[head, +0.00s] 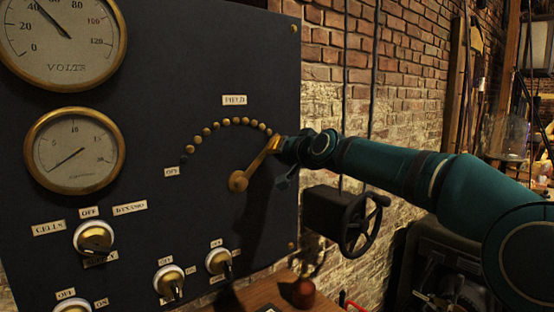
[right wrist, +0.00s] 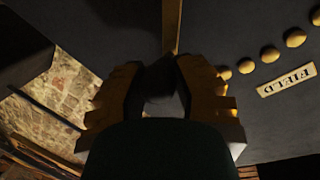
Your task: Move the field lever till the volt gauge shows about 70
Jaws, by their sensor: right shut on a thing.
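The brass field lever (head: 258,164) turns on a round hub on the dark panel. It points up and to the right, at the right end of an arc of brass studs (head: 229,121) under the FIELD label. My right gripper (head: 280,146) is shut on the lever's outer end. In the right wrist view, the lever's bar (right wrist: 172,27) runs up from between the fingers of my right gripper (right wrist: 160,85), which hide its end. The volt gauge (head: 62,40) is at the top left, its top cut off; its needle points to about 40. My left gripper is out of view.
A second brass gauge (head: 74,150) sits below the volt gauge. Several rotary switches, one by the CELLS label (head: 48,228), line the lower panel. A black handwheel (head: 363,224) stands right of the panel, below my right arm. A wooden shelf (head: 262,291) is under the panel.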

